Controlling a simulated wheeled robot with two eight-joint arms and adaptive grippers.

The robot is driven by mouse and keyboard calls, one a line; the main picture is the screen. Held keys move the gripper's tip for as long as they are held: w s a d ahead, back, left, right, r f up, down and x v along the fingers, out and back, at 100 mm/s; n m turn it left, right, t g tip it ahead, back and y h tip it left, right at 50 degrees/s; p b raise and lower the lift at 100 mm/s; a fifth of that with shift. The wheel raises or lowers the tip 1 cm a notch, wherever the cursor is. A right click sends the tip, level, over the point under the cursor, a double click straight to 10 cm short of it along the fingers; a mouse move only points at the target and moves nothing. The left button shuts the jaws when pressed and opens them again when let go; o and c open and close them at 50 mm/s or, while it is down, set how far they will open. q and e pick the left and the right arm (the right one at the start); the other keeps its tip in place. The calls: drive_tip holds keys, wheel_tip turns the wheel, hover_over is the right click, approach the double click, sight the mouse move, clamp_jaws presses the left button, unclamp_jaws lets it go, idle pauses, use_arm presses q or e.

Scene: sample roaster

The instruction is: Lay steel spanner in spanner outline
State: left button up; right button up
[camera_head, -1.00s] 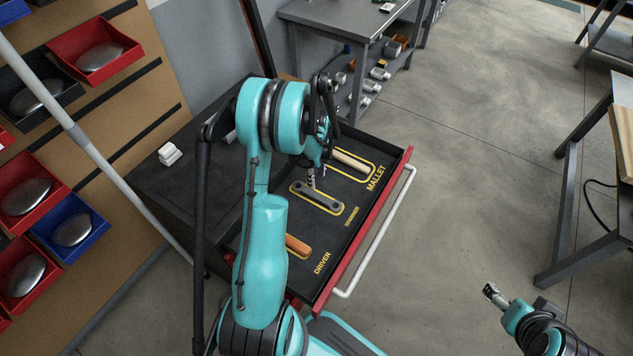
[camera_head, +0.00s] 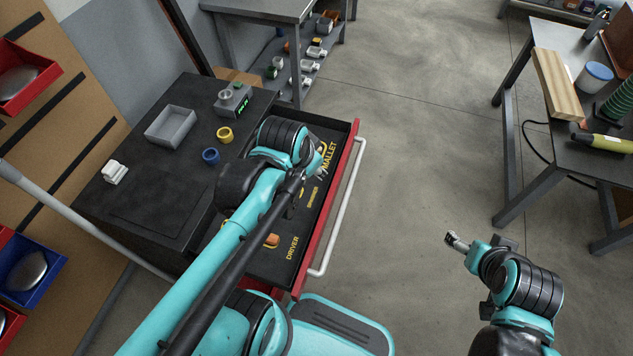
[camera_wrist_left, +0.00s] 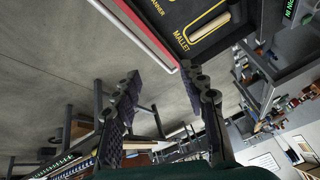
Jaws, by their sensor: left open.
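The spanner and most of its outline are hidden behind my left arm in the head view; only the small spanner label (camera_head: 312,196) shows in the black drawer (camera_head: 310,222). My left gripper (camera_head: 319,165) is above the drawer, near the mallet lettering and the red front edge. In the left wrist view, my left gripper (camera_wrist_left: 161,76) has its two fingers spread with nothing between them. The yellow-outlined mallet handle (camera_wrist_left: 208,25) shows beyond them. My right gripper (camera_head: 456,241) is over the floor at right, too small to read its jaws.
An orange driver handle (camera_head: 272,240) lies in the drawer. On the cabinet top stand a grey tray (camera_head: 170,126), a blue ring (camera_head: 211,156), a yellow ring (camera_head: 225,135) and a device with green display (camera_head: 235,99). A white drawer handle (camera_head: 337,215) sticks out in front.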

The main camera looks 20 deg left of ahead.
use_arm(q)
drive_tip(key=s+d+n, duration=0.1)
drive_tip(key=s+d, duration=0.1)
drive_tip(key=s+d+n+t, duration=0.1)
drive_tip(key=s+n, duration=0.1)
drive_tip(key=shift+s+d+r+n+t+h, duration=0.15)
drive_tip(key=shift+s+d+n+t+h, duration=0.1)
drive_tip(key=shift+d+n+t+h, duration=0.1)
idle(1.1)
